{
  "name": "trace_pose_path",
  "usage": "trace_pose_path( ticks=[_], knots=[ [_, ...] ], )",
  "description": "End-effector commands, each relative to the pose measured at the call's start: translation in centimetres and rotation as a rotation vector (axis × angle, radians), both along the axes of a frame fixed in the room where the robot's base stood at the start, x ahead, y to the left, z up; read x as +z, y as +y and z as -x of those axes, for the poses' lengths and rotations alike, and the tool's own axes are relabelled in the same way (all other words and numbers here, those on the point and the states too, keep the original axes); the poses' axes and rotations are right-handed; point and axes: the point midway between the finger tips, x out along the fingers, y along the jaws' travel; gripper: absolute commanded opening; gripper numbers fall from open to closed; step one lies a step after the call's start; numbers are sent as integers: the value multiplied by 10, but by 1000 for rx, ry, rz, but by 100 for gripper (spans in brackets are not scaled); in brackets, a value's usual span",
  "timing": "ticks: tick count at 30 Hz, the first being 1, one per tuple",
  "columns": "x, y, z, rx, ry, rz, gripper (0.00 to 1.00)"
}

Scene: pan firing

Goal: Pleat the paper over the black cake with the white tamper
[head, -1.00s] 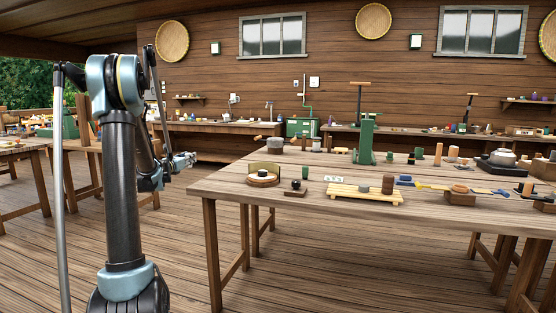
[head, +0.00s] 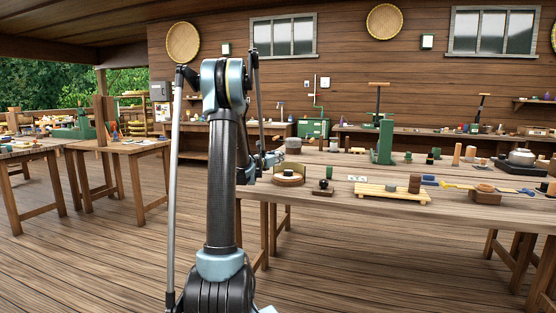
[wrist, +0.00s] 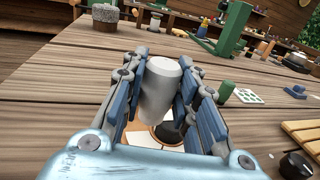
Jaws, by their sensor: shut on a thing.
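My gripper (wrist: 158,98) is shut on the white tamper (wrist: 163,86), a pale cylinder held roughly upright, leaning slightly, between the fingers. In the head view my gripper (head: 270,160) is at the table's left end, near the round wooden stand (head: 287,181); the tamper cannot be made out there. In the wrist view the black cake (wrist: 168,132) and pieces of white paper (wrist: 137,138) show beyond and below the tamper, partly hidden by it and the fingers. The tamper looks apart from the cake, but the gap is hard to judge.
A black knob on a block (head: 322,186) stands to the right of the stand, with a small green cylinder (head: 329,172) behind it. A yellow slatted rack (head: 392,193) lies farther right. A tall green press (head: 384,142) stands behind. Bare tabletop lies left in the wrist view.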

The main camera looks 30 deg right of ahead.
Motion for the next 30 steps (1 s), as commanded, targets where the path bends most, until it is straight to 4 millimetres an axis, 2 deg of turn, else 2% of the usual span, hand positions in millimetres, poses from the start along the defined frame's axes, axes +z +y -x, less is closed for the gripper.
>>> trace_pose_path(
  ticks=[11,20,24,30],
  knots=[
    [-1,0,0,1,0,0,0],
    [-13,-5,2,1,0,0,0],
    [-22,-9,3,1,0,0,0],
    [-25,-24,9,0,0,0,0]
  ],
)
